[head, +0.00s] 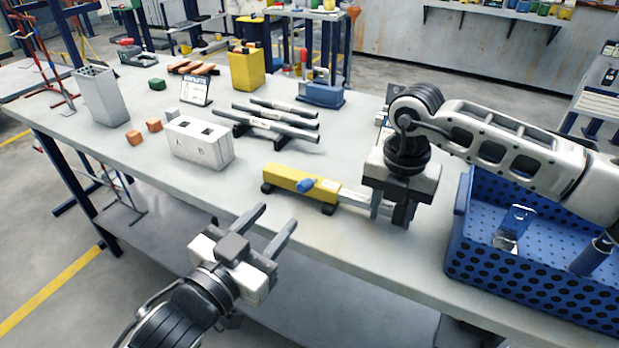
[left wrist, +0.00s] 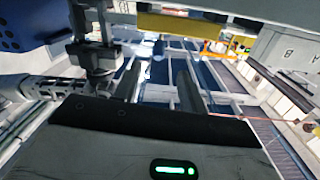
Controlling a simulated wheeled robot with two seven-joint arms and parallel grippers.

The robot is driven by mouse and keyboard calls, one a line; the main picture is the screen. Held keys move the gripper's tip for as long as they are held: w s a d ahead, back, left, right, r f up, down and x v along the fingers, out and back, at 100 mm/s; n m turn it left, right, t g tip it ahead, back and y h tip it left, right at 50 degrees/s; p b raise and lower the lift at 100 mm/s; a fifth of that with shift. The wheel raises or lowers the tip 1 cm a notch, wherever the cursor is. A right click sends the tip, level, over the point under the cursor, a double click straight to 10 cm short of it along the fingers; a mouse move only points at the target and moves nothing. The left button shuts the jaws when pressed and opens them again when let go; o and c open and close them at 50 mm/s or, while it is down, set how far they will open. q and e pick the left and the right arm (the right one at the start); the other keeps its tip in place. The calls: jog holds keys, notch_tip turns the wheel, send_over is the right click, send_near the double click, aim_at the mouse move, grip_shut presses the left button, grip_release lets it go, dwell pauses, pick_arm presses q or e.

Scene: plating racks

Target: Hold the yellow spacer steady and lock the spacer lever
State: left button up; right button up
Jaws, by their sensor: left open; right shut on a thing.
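The yellow spacer (head: 282,177) lies across dark supports near the front edge of the table, with a silver bar running out of its right end. The blue lever (head: 306,185) sits on its front side. My right gripper (head: 393,214) is shut on the silver bar at the right. My left gripper (head: 278,216) is open and empty in front of the table edge, its fingers pointing toward the spacer and apart from it.
A blue perforated crate (head: 457,250) stands right of the spacer. A white block marked A and B (head: 200,150) stands to its left. Dark and silver bars (head: 275,122) lie behind it. A yellow bin (head: 246,70) stands further back. The table front left is clear.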

aim_at(310, 180)
pick_arm(q)
jog(key=x, duration=1.1)
jog(key=shift+w+d, duration=0.3)
jog(key=shift+d, duration=0.05)
grip_shut()
